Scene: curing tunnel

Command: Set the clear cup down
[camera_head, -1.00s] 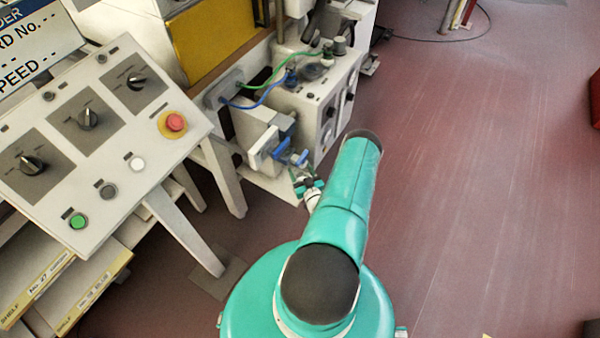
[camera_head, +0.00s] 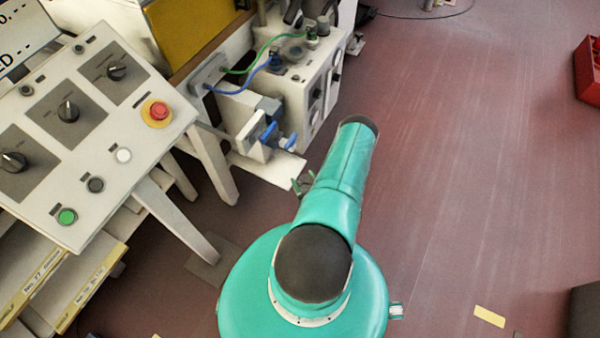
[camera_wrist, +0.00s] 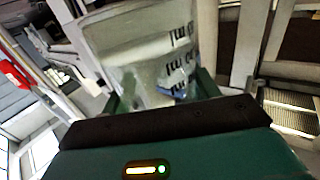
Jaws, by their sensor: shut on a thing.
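In the wrist view the clear cup (camera_wrist: 145,50) fills the upper middle, see-through, with dark marks down its right side. It looks tilted in this picture. My gripper (camera_wrist: 160,92) is shut on it, with one green finger on each side. In the head view a small part of my gripper (camera_head: 302,185) shows past my teal arm. The cup cannot be made out there. I cannot tell what lies directly below the cup.
A control panel (camera_head: 85,150) with knobs and a red button stands at left above shelves (camera_head: 65,280). A white machine (camera_head: 305,90) with blue and green hoses and a white ledge (camera_head: 268,168) stands ahead. A red crate (camera_head: 588,80) is far right. The reddish floor (camera_head: 450,170) is open.

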